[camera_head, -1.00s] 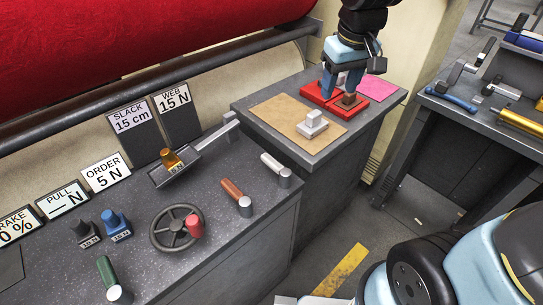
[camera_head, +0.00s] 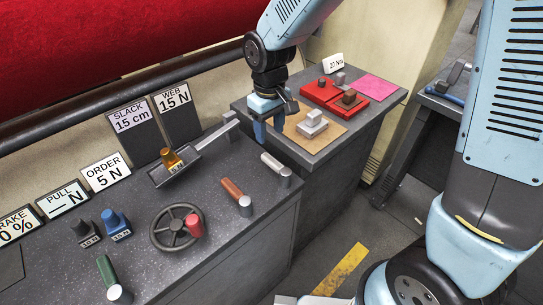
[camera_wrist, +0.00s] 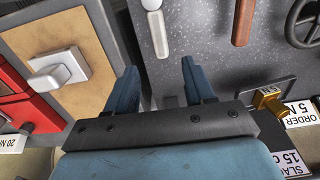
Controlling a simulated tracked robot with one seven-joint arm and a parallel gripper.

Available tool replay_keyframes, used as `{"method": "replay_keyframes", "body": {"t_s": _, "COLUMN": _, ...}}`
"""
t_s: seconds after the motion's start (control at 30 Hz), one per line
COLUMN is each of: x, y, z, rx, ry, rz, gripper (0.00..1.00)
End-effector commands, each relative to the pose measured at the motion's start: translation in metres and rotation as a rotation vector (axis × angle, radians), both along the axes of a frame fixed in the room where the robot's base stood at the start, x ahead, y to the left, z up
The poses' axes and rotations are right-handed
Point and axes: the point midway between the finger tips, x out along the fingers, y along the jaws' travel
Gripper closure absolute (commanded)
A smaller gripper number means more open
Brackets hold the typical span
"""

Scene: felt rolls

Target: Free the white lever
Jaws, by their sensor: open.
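The white lever (camera_head: 274,164) lies on the grey bench near its right edge, with a grey round hub (camera_head: 285,177) at its near end. It also shows at the top of the wrist view (camera_wrist: 151,5). My gripper (camera_head: 270,131) is open and empty, pointing down over the gap between the bench and the side cabinet, farther back than the white lever. In the wrist view its two blue fingers (camera_wrist: 160,72) stand apart with nothing between them. I cannot tell what holds the lever.
A light grey block (camera_head: 312,124) sits on a brown board (camera_head: 283,125). Behind it are red blocks (camera_head: 325,92) and a "20 Nm" card (camera_head: 334,62). A brown lever (camera_head: 233,188), a handwheel (camera_head: 175,228) and an amber weight (camera_head: 172,160) stand on the bench.

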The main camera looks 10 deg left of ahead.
Motion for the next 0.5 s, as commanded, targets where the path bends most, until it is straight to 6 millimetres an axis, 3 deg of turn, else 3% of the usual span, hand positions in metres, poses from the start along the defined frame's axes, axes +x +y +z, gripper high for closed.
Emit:
{"method": "replay_keyframes", "body": {"t_s": 0.2, "x": -0.001, "y": 0.000, "z": -0.040, "rx": -0.002, "ry": 0.003, "rz": 0.001, "gripper": 0.47}}
{"method": "replay_keyframes", "body": {"t_s": 0.5, "x": -0.001, "y": 0.000, "z": -0.085, "rx": -0.002, "ry": 0.001, "rz": 0.000, "gripper": 0.47}}
